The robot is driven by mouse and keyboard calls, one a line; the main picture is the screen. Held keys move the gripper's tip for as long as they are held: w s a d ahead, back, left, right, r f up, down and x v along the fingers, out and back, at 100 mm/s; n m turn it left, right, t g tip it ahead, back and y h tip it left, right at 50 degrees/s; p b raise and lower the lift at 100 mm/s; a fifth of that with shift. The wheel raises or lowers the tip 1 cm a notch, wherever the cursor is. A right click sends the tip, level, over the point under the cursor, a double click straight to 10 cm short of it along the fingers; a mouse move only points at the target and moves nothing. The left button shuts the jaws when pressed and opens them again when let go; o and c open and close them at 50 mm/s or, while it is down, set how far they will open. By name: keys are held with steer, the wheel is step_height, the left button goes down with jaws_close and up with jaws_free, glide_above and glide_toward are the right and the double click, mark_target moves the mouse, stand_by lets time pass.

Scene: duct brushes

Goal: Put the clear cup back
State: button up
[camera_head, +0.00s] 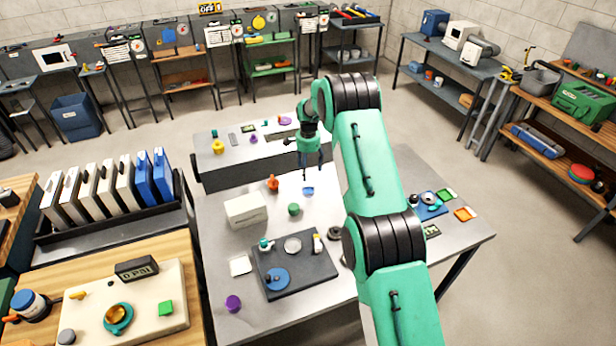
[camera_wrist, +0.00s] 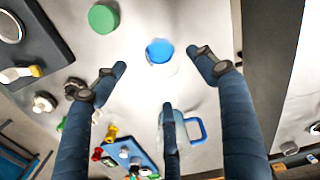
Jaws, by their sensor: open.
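A small clear cup with blue in it (camera_wrist: 160,52) stands on the grey table, seen from above in the wrist view. In the head view it is a small blue and pale shape (camera_head: 308,191) just below my gripper (camera_head: 308,172). My gripper's dark fingers also show in the wrist view (camera_wrist: 158,74). They are spread apart, with the cup beyond their tips and nothing held. A clear vessel with a blue handle (camera_wrist: 187,129) lies partly behind the lower finger; my arm may hide it in the head view.
A green cylinder (camera_head: 293,209) and a white box (camera_head: 246,210) stand near the cup. A dark tray (camera_head: 315,270) holds a blue disc and small parts. An orange item (camera_head: 273,184) is close by. A blue board (camera_head: 430,211) with parts lies right of my arm.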

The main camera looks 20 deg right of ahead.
steer(key=shift+r, duration=1.25)
steer(key=shift+r, duration=0.15)
